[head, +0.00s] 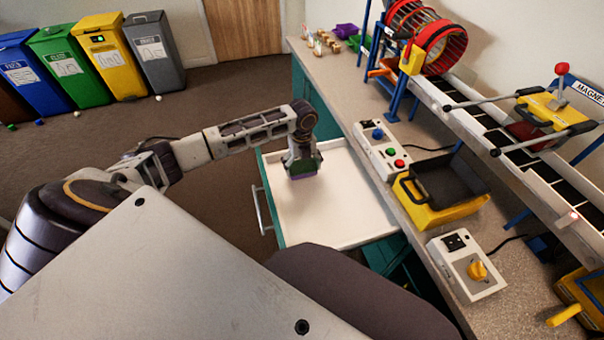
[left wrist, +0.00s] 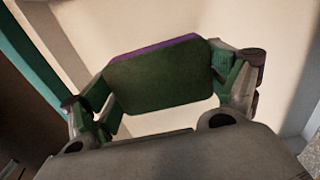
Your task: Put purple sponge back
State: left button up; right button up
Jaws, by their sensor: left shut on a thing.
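My left gripper (head: 303,168) is over the open white drawer (head: 345,205), near its left part. It is shut on the purple sponge, which has a dark green side. In the left wrist view the sponge (left wrist: 160,80) sits between the two fingers of the gripper (left wrist: 160,95), green face toward the camera and purple edge at the far side. The pale drawer floor shows behind it. I cannot tell whether the sponge touches the floor. My right gripper is not in view.
The drawer comes out from under the counter (head: 440,235), its handle (head: 262,210) at left. On the counter are a button box (head: 381,150), a yellow tray (head: 440,190), a knob box (head: 467,266) and a conveyor (head: 520,155). Coloured bins (head: 100,55) stand at the far left.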

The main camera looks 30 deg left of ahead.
aim_at(302, 173)
pick_arm(q)
jog(key=shift+f, duration=0.55)
jog(key=shift+f+b, duration=0.55)
jog(key=shift+f, duration=1)
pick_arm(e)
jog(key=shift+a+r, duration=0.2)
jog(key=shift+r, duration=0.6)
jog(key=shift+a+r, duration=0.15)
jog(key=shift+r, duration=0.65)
pick_arm(q)
jog(key=o, duration=0.8)
jog(key=shift+c, duration=0.2)
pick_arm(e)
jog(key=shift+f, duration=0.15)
